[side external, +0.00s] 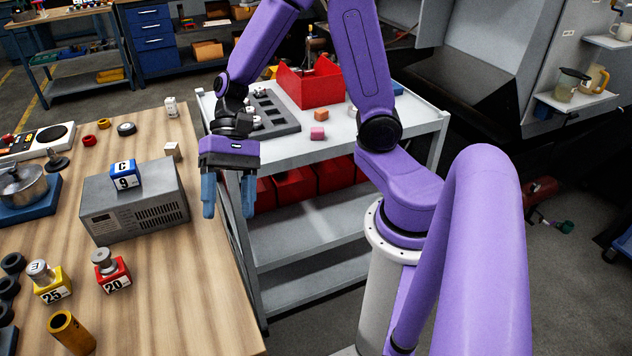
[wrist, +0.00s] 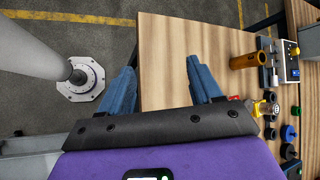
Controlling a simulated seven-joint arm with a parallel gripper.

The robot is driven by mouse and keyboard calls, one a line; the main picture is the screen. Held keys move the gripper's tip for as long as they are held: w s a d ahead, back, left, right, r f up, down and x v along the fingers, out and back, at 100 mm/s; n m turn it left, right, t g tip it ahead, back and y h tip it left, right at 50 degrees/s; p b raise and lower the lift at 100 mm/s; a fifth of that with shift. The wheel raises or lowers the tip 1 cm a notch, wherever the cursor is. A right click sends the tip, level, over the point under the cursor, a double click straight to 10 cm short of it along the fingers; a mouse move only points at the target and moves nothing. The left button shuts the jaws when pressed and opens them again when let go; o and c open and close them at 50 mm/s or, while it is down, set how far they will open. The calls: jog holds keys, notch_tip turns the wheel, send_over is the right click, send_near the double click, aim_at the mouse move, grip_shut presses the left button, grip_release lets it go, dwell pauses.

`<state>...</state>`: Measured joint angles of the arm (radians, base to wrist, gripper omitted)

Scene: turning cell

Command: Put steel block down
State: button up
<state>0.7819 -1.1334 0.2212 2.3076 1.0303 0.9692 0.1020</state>
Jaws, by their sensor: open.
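My gripper (side external: 228,207) is open and points down just past the right edge of the wooden table. Its blue fingers stand apart with nothing between them. In the wrist view, my gripper (wrist: 163,78) is also empty, with the fingers on either side of the table's edge. A small pale grey block (side external: 172,150), perhaps the steel block, lies on the table behind the grey vented box, left of my gripper. I cannot be sure what it is made of. It cannot be made out in the wrist view.
The grey vented box (side external: 135,212) carries a blue block marked C 9 (side external: 125,176). A yellow block (side external: 54,287), a red block (side external: 114,274) and a brass tube (side external: 72,331) stand at the front. A trolley (side external: 350,147) with a red bin (side external: 308,82) stands right of the table.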

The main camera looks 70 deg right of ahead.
jog(key=s+d+r+n+t+h, duration=0.1)
jog(key=s+d+n+h, duration=0.2)
jog(key=s+n, duration=0.3)
jog(key=s+d+n+t+h, duration=0.2)
jog(key=s+d+n+h, duration=0.2)
jog(key=s+n, duration=0.3)
jog(key=n+h, duration=0.1)
jog(key=n, duration=0.4)
jog(key=shift+d+r+n+t, duration=0.2)
jog(key=shift+r+n+t, duration=0.1)
jog(key=shift+r, duration=0.1)
